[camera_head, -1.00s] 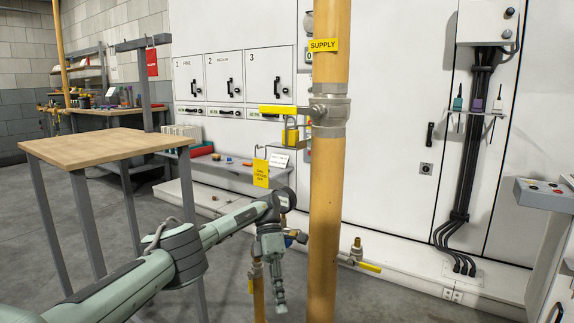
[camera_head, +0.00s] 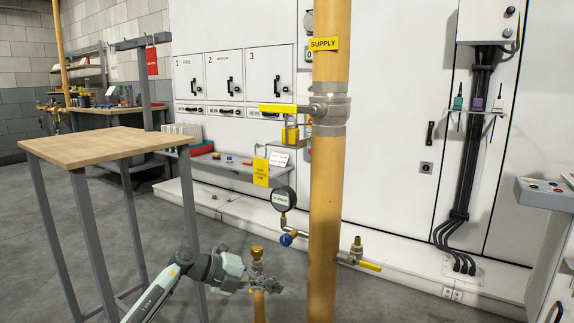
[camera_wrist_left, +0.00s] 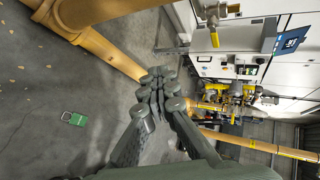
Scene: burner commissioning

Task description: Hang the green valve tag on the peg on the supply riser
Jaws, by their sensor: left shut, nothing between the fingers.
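A small green tag (camera_wrist_left: 73,118) with a paler face lies flat on the grey floor in the left wrist view. I do not see it in the head view. My left gripper (camera_head: 270,288) is low, just left of the supply riser (camera_head: 326,200), and apart from the tag. Its fingers (camera_wrist_left: 160,90) are shut with nothing between them. The riser is a thick yellow pipe with a "SUPPLY" label (camera_head: 323,44). I cannot make out a peg on it. My right gripper is not in view.
A yellow valve lever (camera_head: 280,108) and padlock (camera_head: 290,133) are on the riser. A yellow card (camera_head: 261,172) hangs to its left. A pressure gauge (camera_head: 283,199) and a brass fitting (camera_head: 257,254) are close by. A wooden-topped table (camera_head: 105,145) stands left.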

